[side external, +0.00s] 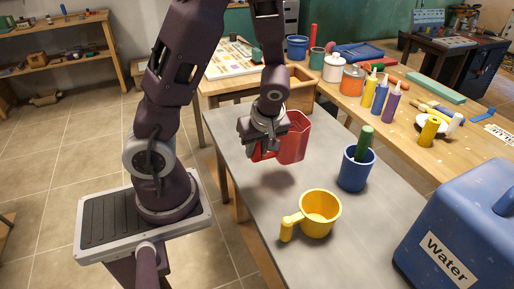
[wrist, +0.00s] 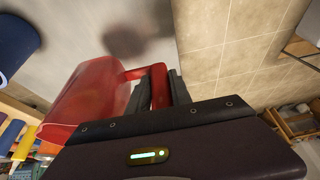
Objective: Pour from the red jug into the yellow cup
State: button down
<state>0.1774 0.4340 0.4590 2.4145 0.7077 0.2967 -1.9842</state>
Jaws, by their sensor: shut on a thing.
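The red jug (side external: 294,138) is held above the grey table, apart from its top, with a shadow on the table below it. My gripper (side external: 262,146) is shut on the jug's handle. The wrist view shows the red jug (wrist: 97,92) and its handle between my fingers (wrist: 162,88). The jug looks roughly upright; its contents are hidden. The yellow cup (side external: 319,214) stands upright on the table, in front of the jug and a little right in the side view. Its mouth faces up and its handle points left.
A blue cup (side external: 356,173) with a green object in it stands right of the jug. A large blue water container (side external: 462,235) is at the front right. A wooden bench (side external: 415,112) with bottles and tools lies behind. The grey table (side external: 345,240) is bare around the yellow cup.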

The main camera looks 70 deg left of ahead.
jog(key=w+d+r+m+y, duration=0.3)
jog(key=d+r+m+y, duration=0.3)
jog(key=m, duration=0.9)
jog(key=shift+w+r+m+y, duration=0.15)
jog(key=shift+r+m+y, duration=0.15)
jog(key=shift+r+y, duration=0.65)
jog(key=shift+w+d+r+m+y, duration=0.25)
jog(key=shift+d+r+y, duration=0.2)
jog(key=shift+d+y, duration=0.2)
jog(key=shift+w+d+r+m+y, duration=0.15)
jog(key=shift+w+d+r+y, duration=0.1)
jog(key=shift+d+r+y, duration=0.3)
jog(key=shift+w+d+r+m+y, duration=0.2)
jog(key=shift+w+d+r+y, duration=0.1)
jog(key=shift+d+y, duration=0.35)
dwell(3.7)
